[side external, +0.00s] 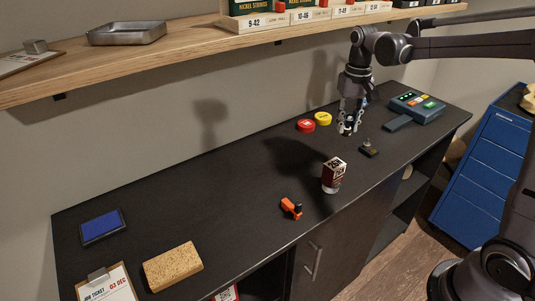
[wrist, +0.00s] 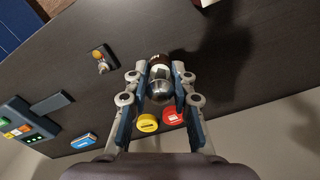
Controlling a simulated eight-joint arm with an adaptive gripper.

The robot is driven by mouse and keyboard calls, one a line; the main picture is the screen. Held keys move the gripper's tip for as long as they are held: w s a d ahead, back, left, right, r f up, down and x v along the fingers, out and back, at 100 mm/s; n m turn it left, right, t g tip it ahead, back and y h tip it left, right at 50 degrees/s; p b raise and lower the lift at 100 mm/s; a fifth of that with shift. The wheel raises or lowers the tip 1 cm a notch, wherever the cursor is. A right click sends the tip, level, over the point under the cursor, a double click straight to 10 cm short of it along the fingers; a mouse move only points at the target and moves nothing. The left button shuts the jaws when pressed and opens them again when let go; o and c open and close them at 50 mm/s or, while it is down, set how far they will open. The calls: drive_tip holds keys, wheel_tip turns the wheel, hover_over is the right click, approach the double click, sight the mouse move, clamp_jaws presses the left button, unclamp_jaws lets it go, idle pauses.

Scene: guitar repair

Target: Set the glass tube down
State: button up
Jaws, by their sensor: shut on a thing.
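My gripper (side external: 347,125) is near the back right of the dark bench, with its fingertips low over the top. In the wrist view my gripper (wrist: 161,80) is shut on a short round piece, which I take as the glass tube (wrist: 160,92).
Red (side external: 306,126) and yellow (side external: 323,118) round tins stand left of my gripper. An orange tool (side external: 291,208) lies in front.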

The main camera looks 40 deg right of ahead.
drive_tip(key=s+a+n, duration=0.2)
drive_tip(key=a+n, duration=0.2)
drive_tip(key=a, duration=0.9)
drive_tip(key=s+a+n, duration=0.3)
drive_tip(key=a+n, duration=0.1)
drive_tip(key=a, duration=0.9)
drive_tip(key=a+f, duration=0.2)
drive_tip(key=a, duration=0.1)
drive_tip(key=a+f, duration=0.2)
drive_tip(key=a, duration=0.2)
drive_tip(key=a+f, duration=0.3)
drive_tip(key=a, duration=0.1)
drive_tip(key=shift+a, duration=0.2)
drive_tip(key=shift+f, duration=2.05)
drive_tip(key=o, duration=0.4)
drive_tip(key=shift+f, duration=0.15)
drive_tip(key=o, duration=0.5)
drive_tip(key=shift+c, duration=0.2)
